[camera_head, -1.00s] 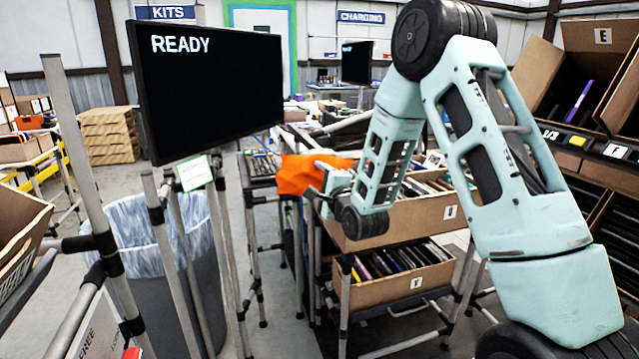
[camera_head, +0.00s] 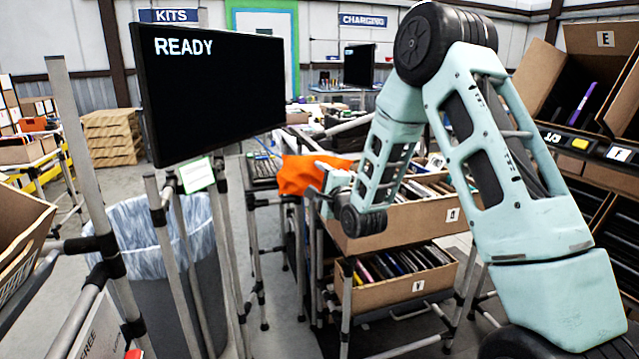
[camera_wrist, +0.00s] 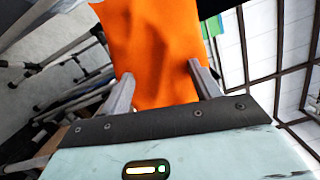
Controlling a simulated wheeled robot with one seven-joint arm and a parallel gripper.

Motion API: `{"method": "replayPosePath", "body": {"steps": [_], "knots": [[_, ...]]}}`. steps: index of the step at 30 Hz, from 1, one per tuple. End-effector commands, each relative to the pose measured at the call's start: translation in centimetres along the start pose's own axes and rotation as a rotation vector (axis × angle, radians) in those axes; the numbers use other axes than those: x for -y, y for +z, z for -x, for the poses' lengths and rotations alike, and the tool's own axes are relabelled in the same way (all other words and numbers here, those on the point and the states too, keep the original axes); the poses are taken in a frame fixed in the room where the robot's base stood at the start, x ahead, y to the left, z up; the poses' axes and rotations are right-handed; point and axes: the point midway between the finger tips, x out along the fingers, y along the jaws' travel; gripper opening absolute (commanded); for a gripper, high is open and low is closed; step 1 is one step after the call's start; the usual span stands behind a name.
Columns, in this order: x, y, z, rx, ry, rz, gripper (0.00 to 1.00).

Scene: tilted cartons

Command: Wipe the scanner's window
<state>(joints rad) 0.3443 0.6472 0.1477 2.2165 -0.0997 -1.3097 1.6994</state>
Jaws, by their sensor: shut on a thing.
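My gripper (camera_wrist: 160,90) is shut on an orange cloth (camera_wrist: 150,45), which spreads out beyond the fingers in the wrist view. In the head view the orange cloth (camera_head: 305,174) hangs at the end of my arm, left of the cartons and in front of a cart. My gripper's fingers are mostly hidden there by the cloth and the wrist. I cannot make out the scanner or its window in either view.
A black monitor (camera_head: 215,90) reading READY stands on a pole at left. A lined bin (camera_head: 165,240) is below it. Tilted cartons of thin items, an upper one (camera_head: 400,222) and a lower one (camera_head: 395,290), sit on a rack under my arm. A shelf carton (camera_head: 600,55) is at right.

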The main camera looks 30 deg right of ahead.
Motion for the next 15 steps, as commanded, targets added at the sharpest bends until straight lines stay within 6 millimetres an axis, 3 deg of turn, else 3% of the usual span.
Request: {"method": "replayPosePath", "body": {"steps": [15], "knots": [[0.7, -3.7, 0.8, -0.001, -0.001, 0.000, 0.45]]}}
